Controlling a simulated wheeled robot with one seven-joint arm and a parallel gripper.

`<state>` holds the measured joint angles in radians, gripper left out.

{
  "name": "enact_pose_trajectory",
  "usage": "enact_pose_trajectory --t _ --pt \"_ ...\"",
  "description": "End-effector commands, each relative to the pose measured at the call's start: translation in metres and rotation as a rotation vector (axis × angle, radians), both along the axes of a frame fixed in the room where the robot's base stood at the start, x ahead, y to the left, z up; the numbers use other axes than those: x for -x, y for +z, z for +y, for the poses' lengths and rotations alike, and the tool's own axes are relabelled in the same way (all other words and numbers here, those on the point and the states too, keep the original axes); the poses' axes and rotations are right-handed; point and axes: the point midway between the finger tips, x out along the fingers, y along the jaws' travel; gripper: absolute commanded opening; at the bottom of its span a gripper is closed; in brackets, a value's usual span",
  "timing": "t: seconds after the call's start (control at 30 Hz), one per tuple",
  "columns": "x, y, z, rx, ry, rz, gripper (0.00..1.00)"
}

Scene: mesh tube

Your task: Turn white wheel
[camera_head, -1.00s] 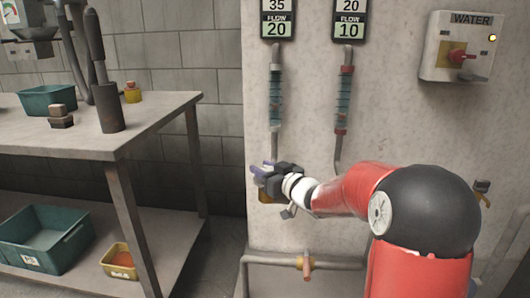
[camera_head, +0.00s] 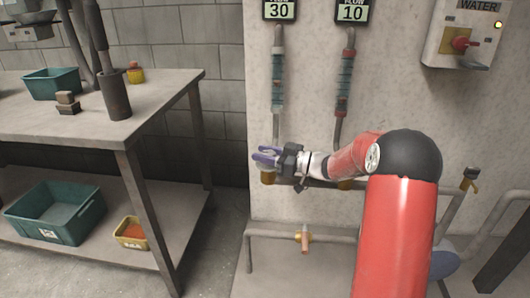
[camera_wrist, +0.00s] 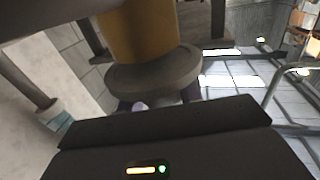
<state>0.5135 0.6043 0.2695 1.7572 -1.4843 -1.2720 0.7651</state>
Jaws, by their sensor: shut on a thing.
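My gripper (camera_head: 265,157), with purple fingertips, is at the lower end of the left flow tube (camera_head: 278,80), in front of the wall panel. In the wrist view a round grey-white wheel (camera_wrist: 155,78) sits on a brass-coloured body (camera_wrist: 140,32). The purple fingers are at the wheel's near underside, partly hidden by the dark gripper body. My gripper is shut on this wheel. In the head view the wheel is hidden by my gripper, and only the brass body (camera_head: 267,177) shows just below it. The display (camera_head: 281,11) above the left tube reads 30.
A second tube (camera_head: 344,85) under a display reading 10 (camera_head: 352,12) is to the right. A water switch box (camera_head: 462,35) is at the upper right. A pipe with a brass valve (camera_head: 304,238) runs low. A workbench (camera_head: 150,110) stands left.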

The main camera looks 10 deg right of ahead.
Motion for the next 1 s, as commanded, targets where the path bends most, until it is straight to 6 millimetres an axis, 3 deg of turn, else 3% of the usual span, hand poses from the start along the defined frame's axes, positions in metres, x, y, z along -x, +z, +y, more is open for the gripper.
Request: enact_pose_trajectory --t 0.3,0.33,0.5,0.83,1.0 --pt "-0.001 0.002 0.001 -0.001 0.001 -0.004 0.12" --pt "-0.001 0.002 0.001 -0.001 0.001 -0.004 0.38" --pt "0.000 0.001 0.001 0.000 0.001 -0.004 0.57" --pt "0.000 0.005 0.000 0.001 0.000 -0.004 0.57" --pt "0.000 0.029 0.000 0.003 0.000 -0.008 0.57"
